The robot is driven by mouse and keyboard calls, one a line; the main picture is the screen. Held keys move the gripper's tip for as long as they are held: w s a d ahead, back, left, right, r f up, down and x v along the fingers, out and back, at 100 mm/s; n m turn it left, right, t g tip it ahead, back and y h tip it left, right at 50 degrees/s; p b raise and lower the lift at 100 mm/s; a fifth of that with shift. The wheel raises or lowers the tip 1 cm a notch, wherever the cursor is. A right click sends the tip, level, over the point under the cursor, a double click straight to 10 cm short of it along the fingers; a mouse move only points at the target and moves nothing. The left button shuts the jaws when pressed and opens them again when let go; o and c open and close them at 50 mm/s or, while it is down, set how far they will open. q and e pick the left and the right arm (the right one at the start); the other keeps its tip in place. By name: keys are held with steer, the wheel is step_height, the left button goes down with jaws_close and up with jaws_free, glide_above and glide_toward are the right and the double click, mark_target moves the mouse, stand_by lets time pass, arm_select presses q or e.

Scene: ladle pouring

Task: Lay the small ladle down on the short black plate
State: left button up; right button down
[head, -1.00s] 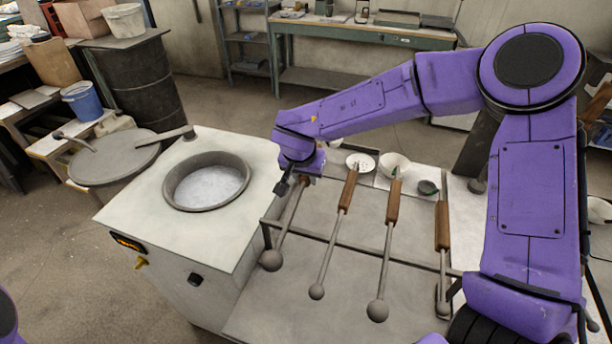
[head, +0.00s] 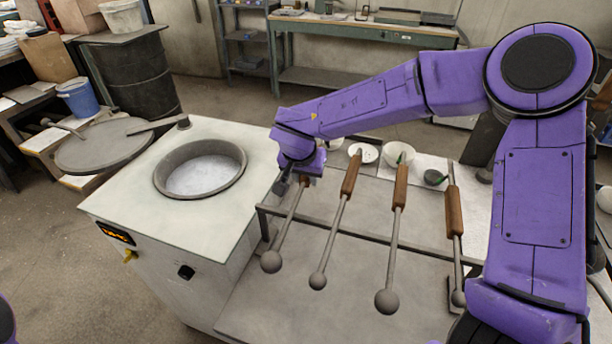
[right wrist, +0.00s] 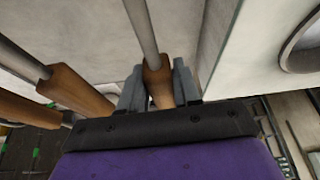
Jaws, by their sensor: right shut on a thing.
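My right gripper (head: 291,185) is shut on the wooden handle of the leftmost ladle (head: 283,232). This ladle has a grey shaft and a round grey head, which hangs at lower left past the rack bar. In the right wrist view the gripper (right wrist: 158,90) has its fingers on both sides of the handle (right wrist: 158,80). I cannot tell whether the shaft still touches the bar. I cannot tell for sure which ladle is the small one. I cannot pick out the short black plate with certainty. My left gripper is not in view.
Several other ladles, one nearest the held ladle (head: 333,240), lie on the rack bar (head: 365,250). The furnace (head: 130,190) with its round pot (head: 200,168) stands close on the left. White bowls (head: 399,157) and a dark cup (head: 434,177) stand behind the ladles.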

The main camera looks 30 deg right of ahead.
steer(key=shift+r, duration=0.1)
steer(key=c, duration=0.7)
jaws_free()
steer(key=shift+s, duration=0.1)
steer(key=v, duration=1)
steer(key=shift+s+a+r, duration=0.1)
steer(key=shift+r, duration=0.05)
step_height(320, 180, up, 7)
steer(key=p, duration=1)
steer(key=shift+r, duration=0.1)
